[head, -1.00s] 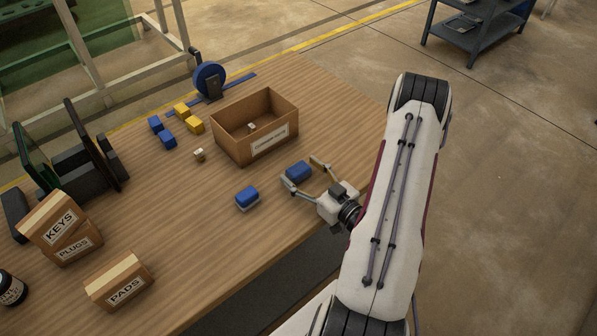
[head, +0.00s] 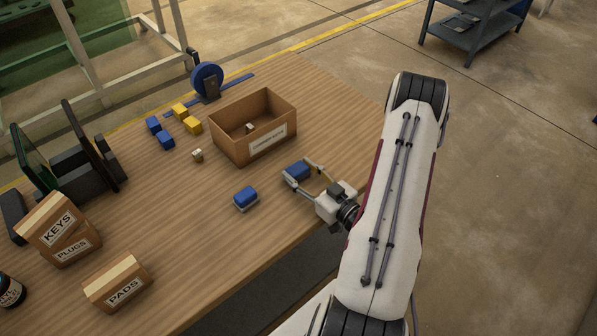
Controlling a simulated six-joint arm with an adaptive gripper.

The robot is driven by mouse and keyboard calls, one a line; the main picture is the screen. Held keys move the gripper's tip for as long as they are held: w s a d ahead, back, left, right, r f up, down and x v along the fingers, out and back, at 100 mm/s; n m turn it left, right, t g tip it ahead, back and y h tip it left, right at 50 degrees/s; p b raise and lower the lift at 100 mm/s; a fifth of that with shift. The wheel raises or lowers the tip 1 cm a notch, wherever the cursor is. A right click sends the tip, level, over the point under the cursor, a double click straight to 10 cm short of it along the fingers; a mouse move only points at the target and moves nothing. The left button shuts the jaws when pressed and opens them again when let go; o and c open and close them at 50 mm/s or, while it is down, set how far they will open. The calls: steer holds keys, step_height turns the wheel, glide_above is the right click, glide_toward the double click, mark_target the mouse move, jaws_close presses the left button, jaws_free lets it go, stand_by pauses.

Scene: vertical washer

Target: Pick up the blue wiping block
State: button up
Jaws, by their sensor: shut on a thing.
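One blue block (head: 297,170) is between the fingers of my gripper (head: 302,173), near the table's right edge. My gripper is shut on this block, with one finger on each side. The block appears to be at table height; any gap below it cannot be told. The other blue block (head: 245,196) has a pale grey lower layer and sits apart to the left of the gripper. Which of the two is the wiping block cannot be told by looks alone.
An open cardboard box (head: 228,147) stands just behind the held block. Small blue blocks (head: 165,141) and yellow blocks (head: 193,125) lie farther back. Labelled cartons (head: 116,283) stand at the left front. The table between the cartons and the left blue block is clear.

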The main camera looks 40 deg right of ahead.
mark_target(301, 172)
steer(key=shift+r, duration=0.1)
steer(key=shift+r, duration=4.9)
